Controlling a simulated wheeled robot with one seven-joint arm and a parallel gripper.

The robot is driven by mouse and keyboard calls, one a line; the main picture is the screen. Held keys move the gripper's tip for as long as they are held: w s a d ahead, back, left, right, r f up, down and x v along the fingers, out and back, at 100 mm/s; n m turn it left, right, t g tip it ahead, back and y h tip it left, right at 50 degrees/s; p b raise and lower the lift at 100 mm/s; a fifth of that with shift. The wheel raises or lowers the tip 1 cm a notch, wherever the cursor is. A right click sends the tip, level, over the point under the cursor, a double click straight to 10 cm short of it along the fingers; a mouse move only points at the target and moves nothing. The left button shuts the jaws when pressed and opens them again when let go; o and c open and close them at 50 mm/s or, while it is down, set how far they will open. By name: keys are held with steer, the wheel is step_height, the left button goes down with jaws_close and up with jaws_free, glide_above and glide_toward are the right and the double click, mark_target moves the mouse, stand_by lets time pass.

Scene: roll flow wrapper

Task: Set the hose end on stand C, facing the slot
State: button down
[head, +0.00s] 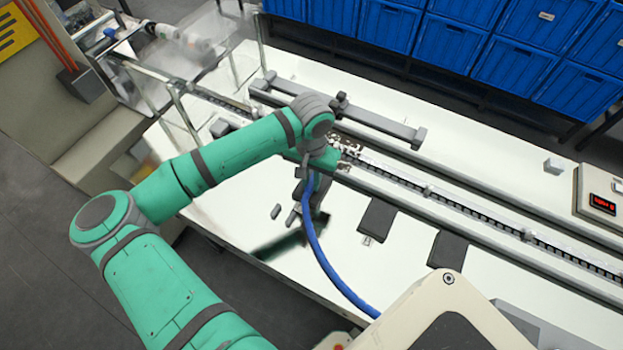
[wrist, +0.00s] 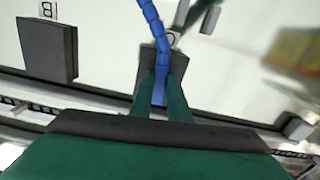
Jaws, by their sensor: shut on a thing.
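My gripper (head: 307,180) is shut on the blue hose (head: 326,262), low over the white table beside the rail. In the wrist view the hose (wrist: 150,18) runs down between the two green fingers of the gripper (wrist: 161,98). A dark stand (wrist: 149,62) lies directly behind the fingertips; a pale label at its edge is partly covered and I cannot read it. A second dark stand (wrist: 47,52), by a label that looks like B, is to the left; it also shows in the head view (head: 376,220). Contact between hose end and stand, and the slot, are hidden.
Another dark stand (head: 448,250) lies farther right. The chain conveyor (head: 470,208) runs behind the stands. A small grey block (head: 276,211) lies left of my gripper. A control box (head: 600,203) stands at the right; blue bins (head: 450,40) line the back.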

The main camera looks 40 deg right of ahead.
steer(key=shift+f, duration=0.1)
steer(key=c, duration=1.6)
jaws_free()
steer(key=shift+w, duration=0.1)
step_height(320, 180, up, 11)
steer(key=shift+f, duration=0.1)
